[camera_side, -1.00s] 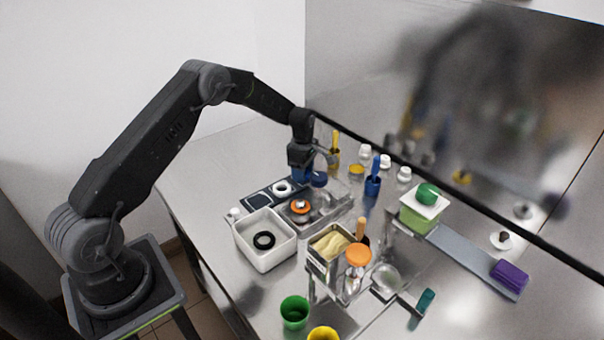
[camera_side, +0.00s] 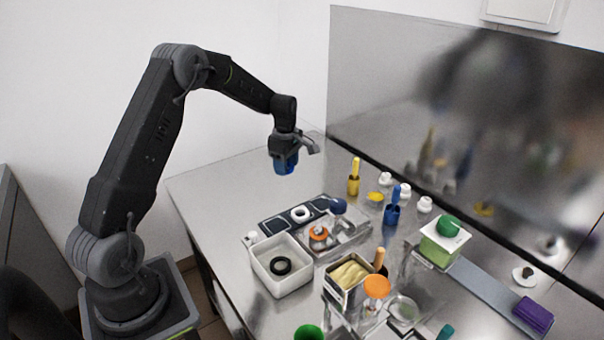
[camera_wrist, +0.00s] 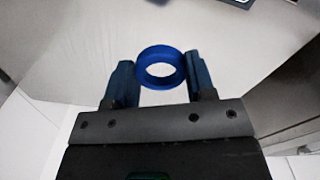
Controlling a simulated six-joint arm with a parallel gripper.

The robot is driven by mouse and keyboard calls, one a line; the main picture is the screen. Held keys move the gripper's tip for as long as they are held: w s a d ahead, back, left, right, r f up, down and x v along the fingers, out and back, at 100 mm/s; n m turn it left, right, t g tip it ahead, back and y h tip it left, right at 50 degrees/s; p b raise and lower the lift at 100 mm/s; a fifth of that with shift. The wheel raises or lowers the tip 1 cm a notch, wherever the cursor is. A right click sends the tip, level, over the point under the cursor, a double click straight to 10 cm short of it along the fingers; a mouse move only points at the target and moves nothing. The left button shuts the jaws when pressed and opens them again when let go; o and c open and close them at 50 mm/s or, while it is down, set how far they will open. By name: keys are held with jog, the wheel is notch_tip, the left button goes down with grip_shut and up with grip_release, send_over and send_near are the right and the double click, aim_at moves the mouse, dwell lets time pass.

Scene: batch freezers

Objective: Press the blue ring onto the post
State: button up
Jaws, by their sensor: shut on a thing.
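The blue ring is held between the two fingers of my gripper (camera_side: 284,160). In the wrist view the ring (camera_wrist: 160,81) lies across the fingertips with its open hole facing the camera. In the side view only a blue patch of it (camera_side: 287,169) shows below the fingers. The gripper is raised above the bare table, behind and left of the metal fixture (camera_side: 350,243). An orange ring (camera_side: 319,233) sits on a round seat on that fixture, with a dark blue knob (camera_side: 338,206) behind it. I cannot clearly make out a free post.
A dark tray (camera_side: 275,223) with a white ring (camera_side: 300,214) lies beside the fixture. The table's back left is clear.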

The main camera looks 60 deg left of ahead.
jog(key=n, duration=0.6)
send_over(321, 228)
jog(key=a, duration=0.1)
jog(key=shift+w+r, duration=0.15)
jog(key=shift+r, duration=0.25)
jog(key=shift+s+d, duration=0.2)
jog(key=shift+d, duration=0.3)
jog(key=shift+f, duration=2.65)
jog(key=shift+f, duration=0.75)
